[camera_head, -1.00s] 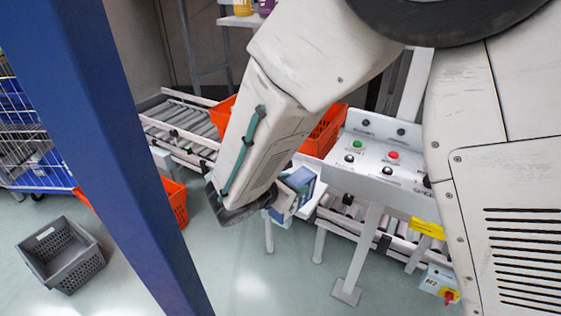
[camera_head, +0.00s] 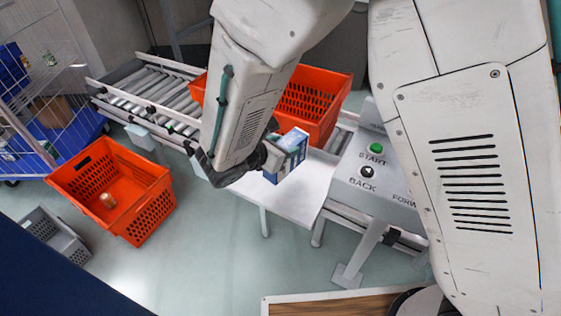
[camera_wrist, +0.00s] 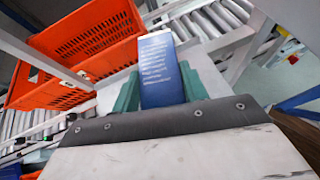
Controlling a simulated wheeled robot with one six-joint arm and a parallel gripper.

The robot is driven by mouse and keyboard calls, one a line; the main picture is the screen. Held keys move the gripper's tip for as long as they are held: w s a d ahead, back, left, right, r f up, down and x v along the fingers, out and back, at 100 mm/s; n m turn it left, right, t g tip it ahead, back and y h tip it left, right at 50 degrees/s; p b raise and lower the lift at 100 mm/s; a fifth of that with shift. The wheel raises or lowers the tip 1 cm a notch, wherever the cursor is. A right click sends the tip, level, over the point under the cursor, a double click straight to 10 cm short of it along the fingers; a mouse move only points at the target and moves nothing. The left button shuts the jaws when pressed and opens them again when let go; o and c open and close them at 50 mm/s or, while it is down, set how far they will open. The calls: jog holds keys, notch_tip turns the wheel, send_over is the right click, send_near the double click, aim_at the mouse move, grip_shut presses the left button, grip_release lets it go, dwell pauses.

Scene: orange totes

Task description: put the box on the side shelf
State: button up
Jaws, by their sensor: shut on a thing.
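The box (camera_head: 287,157) is blue and white. My gripper (camera_head: 268,155) is shut on it and holds it in the air, above or in front of a white shelf surface (camera_head: 299,194) beside the conveyor. In the wrist view the blue face of the box (camera_wrist: 162,75), with white print, stands between the two green fingers of my gripper (camera_wrist: 159,92). My arm hides part of the gripper in the head view. I cannot tell whether the white surface is the side shelf of the task.
An orange tote (camera_head: 318,97) stands on the roller conveyor (camera_head: 150,92) behind the box. Another orange tote (camera_head: 143,210) with a small item stands on the floor at left, near a grey crate (camera_head: 72,247). A control panel (camera_head: 358,188) is at right. A wire cart (camera_head: 70,100) stands far left.

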jog(key=shift+f, duration=3.1)
jog(key=shift+f, duration=0.1)
jog(key=o, duration=1.4)
jog(key=shift+s+a+r, duration=0.15)
jog(key=shift+s+r, duration=0.05)
jog(key=v, duration=1.1)
jog(key=shift+s+a+r, duration=0.15)
jog(key=shift+r, duration=0.05)
